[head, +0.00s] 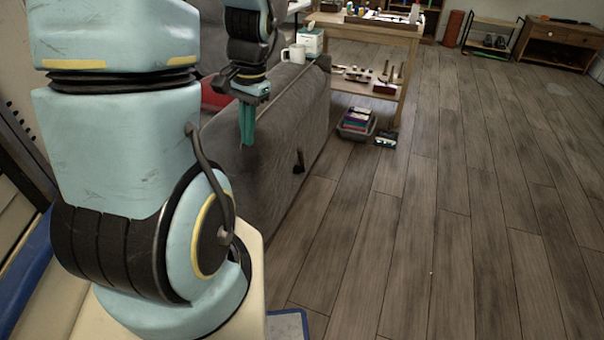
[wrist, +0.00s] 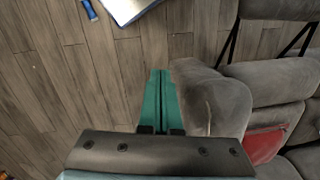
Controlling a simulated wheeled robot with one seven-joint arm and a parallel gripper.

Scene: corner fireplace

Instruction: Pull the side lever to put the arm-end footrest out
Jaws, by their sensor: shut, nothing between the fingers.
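The grey sofa (head: 290,110) shows its outer side in the head view. A short dark lever (head: 299,160) sticks out from that side, low down. My gripper (head: 247,140) has teal fingers, shut and empty, pointing down. It is left of the lever in the picture and apart from it. In the wrist view my gripper (wrist: 162,75) is beside the sofa's arm (wrist: 212,100); I cannot make out the lever there. A grey footrest panel (wrist: 280,8) stands out in front of the seat on dark struts at the upper right.
A wooden shelf table (head: 375,32) stands behind the sofa, with a bin of coloured things (head: 356,122) on the floor by it. A white mug (head: 293,53) stands near the sofa's top. The plank floor at right is clear.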

